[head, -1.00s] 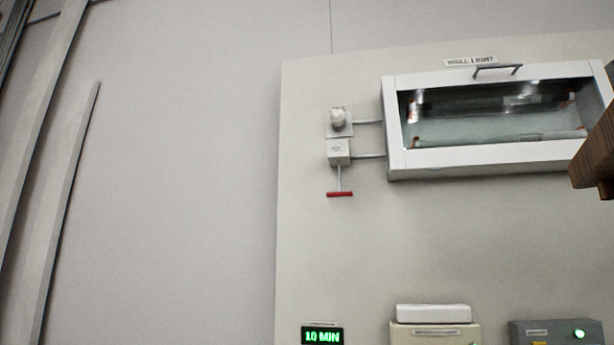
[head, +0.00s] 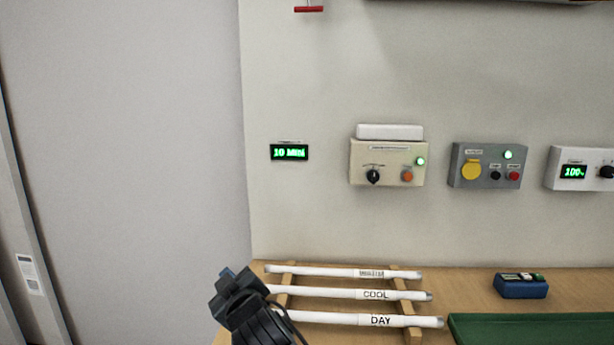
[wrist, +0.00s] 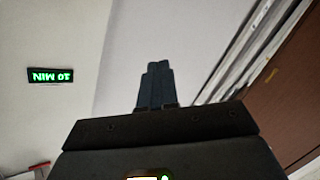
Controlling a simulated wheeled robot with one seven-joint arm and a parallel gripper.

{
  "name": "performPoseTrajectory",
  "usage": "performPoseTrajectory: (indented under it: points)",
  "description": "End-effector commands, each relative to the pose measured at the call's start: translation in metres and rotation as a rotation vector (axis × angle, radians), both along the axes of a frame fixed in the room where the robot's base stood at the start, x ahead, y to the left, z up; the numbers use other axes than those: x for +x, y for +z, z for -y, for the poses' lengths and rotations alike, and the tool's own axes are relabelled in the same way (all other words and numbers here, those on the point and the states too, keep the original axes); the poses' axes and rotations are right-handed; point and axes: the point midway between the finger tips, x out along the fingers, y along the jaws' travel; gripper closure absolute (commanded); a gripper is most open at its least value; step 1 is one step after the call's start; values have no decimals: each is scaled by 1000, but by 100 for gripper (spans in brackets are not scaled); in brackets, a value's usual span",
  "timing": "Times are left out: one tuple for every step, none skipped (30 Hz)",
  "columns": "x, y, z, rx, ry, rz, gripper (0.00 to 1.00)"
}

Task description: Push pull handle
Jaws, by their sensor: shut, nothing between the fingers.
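The red pull handle (head: 309,9) shows at the top edge of the head view, a short horizontal bar on a rod. The box it hangs from is out of the picture. A red piece at the lower left of the wrist view (wrist: 41,165), which is upside down, looks like the same handle. My gripper (wrist: 157,68) is shut and empty, its dark fingers together in the wrist view and apart from the handle. In the head view, the dark end of my arm is at the lower middle, left of the white tubes and well below the handle.
A green "10 MIN" display (head: 289,153) is on the panel below the handle. A beige control box (head: 388,165) and a grey box (head: 487,166) are to its right. White tubes (head: 345,294) lie on a wooden rack.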

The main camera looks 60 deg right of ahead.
Motion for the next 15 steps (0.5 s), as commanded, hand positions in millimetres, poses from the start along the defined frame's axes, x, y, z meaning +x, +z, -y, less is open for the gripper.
performPoseTrajectory:
  points:
    - [12,16,9,-3,-26,9,100]
    - [17,24,15,-4,-42,11,100]
    - [25,34,22,-7,-65,12,100]
    - [30,42,28,-7,-80,12,100]
    - [35,50,34,-8,-97,15,100]
    - [41,61,41,-7,-120,15,100]
    - [46,70,46,-7,-135,17,100]
    - [50,79,51,-5,-152,19,100]
    - [55,90,58,-5,-173,21,100]
    - [59,99,63,-1,-189,22,100]
    - [63,108,69,0,-206,24,100]
    - [67,121,75,4,-227,27,100]
    - [70,130,80,9,-244,28,100]
    - [73,139,85,12,-260,30,100]
    - [77,152,92,18,-281,33,100]
